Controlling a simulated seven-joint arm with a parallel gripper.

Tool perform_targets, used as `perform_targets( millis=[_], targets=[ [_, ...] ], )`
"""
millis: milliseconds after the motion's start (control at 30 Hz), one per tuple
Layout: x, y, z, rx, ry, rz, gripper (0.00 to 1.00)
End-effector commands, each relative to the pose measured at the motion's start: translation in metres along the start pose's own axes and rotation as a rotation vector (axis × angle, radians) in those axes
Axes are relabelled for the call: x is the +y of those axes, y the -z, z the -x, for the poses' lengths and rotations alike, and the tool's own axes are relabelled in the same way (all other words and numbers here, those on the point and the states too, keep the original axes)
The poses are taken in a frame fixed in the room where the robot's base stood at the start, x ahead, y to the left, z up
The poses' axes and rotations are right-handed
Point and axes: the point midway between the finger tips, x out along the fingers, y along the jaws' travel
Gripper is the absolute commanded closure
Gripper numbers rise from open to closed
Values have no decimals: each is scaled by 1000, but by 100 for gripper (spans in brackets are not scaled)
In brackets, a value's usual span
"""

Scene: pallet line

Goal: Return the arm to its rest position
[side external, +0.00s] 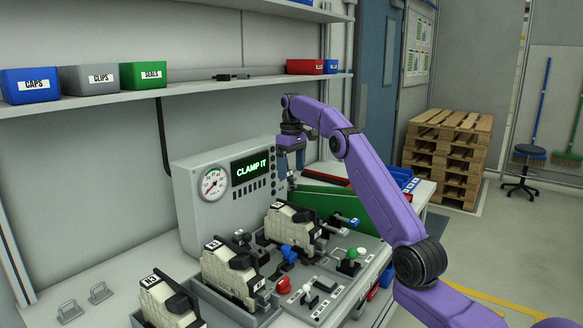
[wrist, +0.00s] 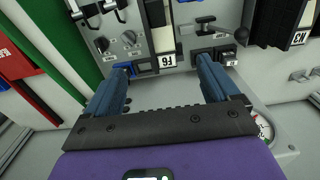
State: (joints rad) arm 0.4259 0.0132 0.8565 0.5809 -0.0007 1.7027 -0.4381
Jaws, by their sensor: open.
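My purple arm reaches in from the right in the side external view. My gripper (side external: 291,160) hangs above the back of the workbench, just in front of the grey control box (side external: 190,200) with its dial and green "CLAMP IT" display. In the wrist view, my gripper (wrist: 165,72) has two blue fingers spread well apart with nothing between them. A grey panel with a label and knobs (wrist: 128,40) lies beyond the fingers. The gripper appears apart from everything around it, though its height over the panel is hard to judge.
White-and-black clamp blocks (side external: 228,272) stand in a row on the bench. Coloured levers and a green-knobbed handle (side external: 351,255) rise at its front. A green board (side external: 315,200) lies behind. A shelf (side external: 110,100) carries labelled bins. Stacked pallets (side external: 447,155) stand at the back right.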

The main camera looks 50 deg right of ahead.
Motion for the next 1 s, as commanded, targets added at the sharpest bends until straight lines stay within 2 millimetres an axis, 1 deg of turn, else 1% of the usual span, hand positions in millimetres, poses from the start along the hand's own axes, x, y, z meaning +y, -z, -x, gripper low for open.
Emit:
perform_targets(
  millis=[333, 400, 467, 567, 600, 667, 700, 767, 800, 867, 900, 967, 1000],
  targets=[
    [-1, 0, 0, 0, 0, 1, 12],
    [-6, 2, 1, 0, 0, 10, 12],
    [-18, 4, 2, 1, 0, 29, 12],
    [-50, 7, 6, 3, 0, 81, 12],
    [-68, 8, 8, 3, 0, 107, 12],
    [-95, 6, 9, 3, 0, 150, 12],
    [-114, 4, 10, 5, 0, 180, 12],
    [-140, -1, 11, 6, 0, 222, 12],
    [-158, -6, 12, 8, -1, 251, 12],
    [-184, -16, 12, 9, 0, 294, 12],
    [-200, -24, 12, 10, 0, 322, 12],
    [-224, -37, 11, 10, 0, 365, 12],
    [-239, -47, 11, 13, 0, 394, 12]
  ],
)
